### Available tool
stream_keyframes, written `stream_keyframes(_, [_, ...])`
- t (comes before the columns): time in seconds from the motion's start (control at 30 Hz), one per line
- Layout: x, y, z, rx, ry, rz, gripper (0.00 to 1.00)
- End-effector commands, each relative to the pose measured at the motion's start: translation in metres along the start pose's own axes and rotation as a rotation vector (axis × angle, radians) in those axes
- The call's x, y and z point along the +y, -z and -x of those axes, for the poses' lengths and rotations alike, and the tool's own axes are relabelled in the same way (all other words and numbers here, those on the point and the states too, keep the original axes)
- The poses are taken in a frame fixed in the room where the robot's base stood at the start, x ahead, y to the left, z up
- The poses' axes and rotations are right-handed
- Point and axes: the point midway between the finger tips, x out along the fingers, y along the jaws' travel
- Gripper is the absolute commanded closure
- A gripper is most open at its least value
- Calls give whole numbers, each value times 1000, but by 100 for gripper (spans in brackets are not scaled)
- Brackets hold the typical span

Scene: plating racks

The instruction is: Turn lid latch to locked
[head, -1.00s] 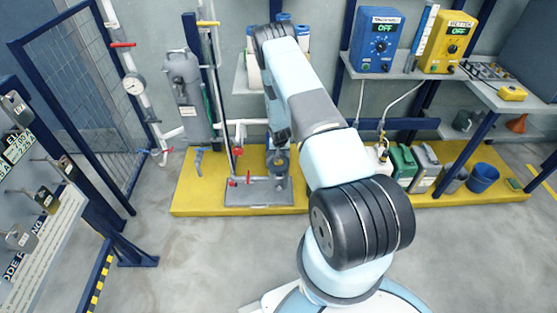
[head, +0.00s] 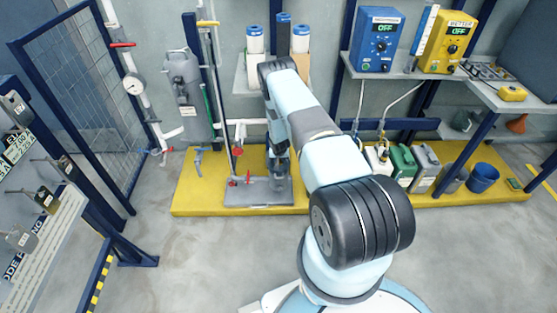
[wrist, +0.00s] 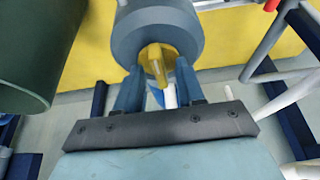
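In the wrist view a grey cylindrical body (wrist: 158,24) shows its round end toward me. My gripper (wrist: 158,66) is open, with one blue finger on each side of the tab. Gaps show between the tab and both fingers, and the fingertips are close to the cylinder's end. In the head view my gripper (head: 279,160) is low over the grey base plate (head: 245,196). The tab cannot be made out there, and the lock position is not readable.
The base plate lies on a yellow platform (head: 200,207). A red-handled stand (head: 235,150) is just left of my gripper. A grey vessel (head: 183,85) stands further left. A green canister (head: 404,165) and other containers stand right. The floor in front is clear.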

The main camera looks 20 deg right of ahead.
Motion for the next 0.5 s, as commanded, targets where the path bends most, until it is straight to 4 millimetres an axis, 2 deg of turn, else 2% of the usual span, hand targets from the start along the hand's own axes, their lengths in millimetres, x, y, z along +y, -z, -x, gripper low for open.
stream_keyframes(0.17, [0, 0, 0, 0, 0, 0, 62])
stream_keyframes(0.5, [0, 0, 0, 1, 0, 0, 94])
